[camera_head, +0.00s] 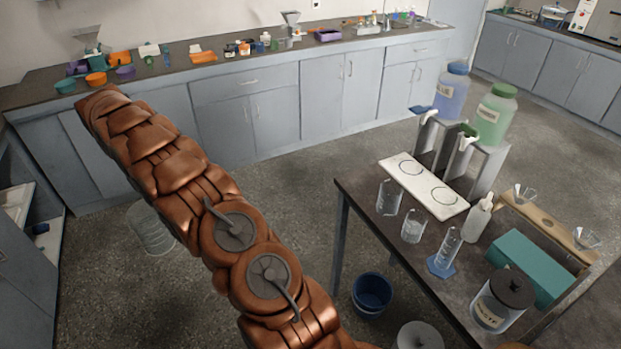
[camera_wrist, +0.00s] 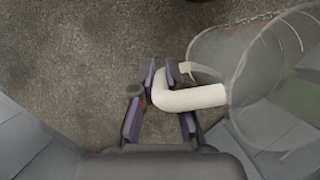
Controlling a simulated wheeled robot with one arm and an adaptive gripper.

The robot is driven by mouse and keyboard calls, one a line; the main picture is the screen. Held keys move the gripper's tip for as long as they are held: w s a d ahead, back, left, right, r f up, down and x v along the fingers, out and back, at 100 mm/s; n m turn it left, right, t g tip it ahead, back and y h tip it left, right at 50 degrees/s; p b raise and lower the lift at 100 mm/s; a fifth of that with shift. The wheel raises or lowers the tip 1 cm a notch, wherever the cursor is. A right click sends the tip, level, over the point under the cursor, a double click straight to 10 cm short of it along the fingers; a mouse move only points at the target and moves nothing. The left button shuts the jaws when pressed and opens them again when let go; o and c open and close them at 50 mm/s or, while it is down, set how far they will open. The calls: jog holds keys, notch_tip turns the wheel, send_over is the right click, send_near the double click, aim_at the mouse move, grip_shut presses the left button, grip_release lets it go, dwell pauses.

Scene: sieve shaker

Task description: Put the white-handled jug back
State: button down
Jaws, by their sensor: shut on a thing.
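The white-handled jug is a large clear vessel (camera_wrist: 268,62) at the right of the wrist view, tilted in that picture. Its white handle (camera_wrist: 200,98) reaches left between the purple-padded fingers of my gripper (camera_wrist: 161,76), which is shut on it. In the head view the clear jug (camera_head: 151,230) shows left of my copper arm, over the floor and in front of the grey cabinets. The arm hides part of it, and my gripper is hidden there. I cannot tell whether the jug holds liquid.
A dark table (camera_head: 370,215) at right carries a white tray (camera_head: 424,187), glassware, a blue and a green-lidded dispenser (camera_head: 493,118) on stands, and a teal box (camera_head: 522,268). A blue bucket (camera_head: 371,293) stands on the floor. A cluttered counter (camera_head: 225,64) runs along the back; open shelves (camera_head: 18,203) stand at left.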

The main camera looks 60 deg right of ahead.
jog(key=s+d+n+h, duration=0.1)
jog(key=s+d+n, duration=0.1)
jog(key=d, duration=1.6)
jog(key=s+d+r+n+t+h, duration=0.1)
jog(key=s+d+n, duration=0.2)
jog(key=d, duration=1.5)
jog(key=shift+s+d+r, duration=0.25)
jog(key=shift+s, duration=0.95)
jog(key=s+d+r+n, duration=0.1)
jog(key=s+d, duration=0.8)
jog(key=d, duration=0.2)
jog(key=shift+s+d+n, duration=0.3)
jog(key=shift+s, duration=0.1)
jog(key=shift+s+d+h, duration=0.3)
jog(key=shift+s+d, duration=0.35)
jog(key=shift+d, duration=0.1)
jog(key=shift+s+d+r, duration=0.2)
jog(key=shift+s+d, duration=0.2)
jog(key=shift+s, duration=0.35)
jog(key=shift+s+d, duration=0.15)
jog(key=shift+d, duration=0.15)
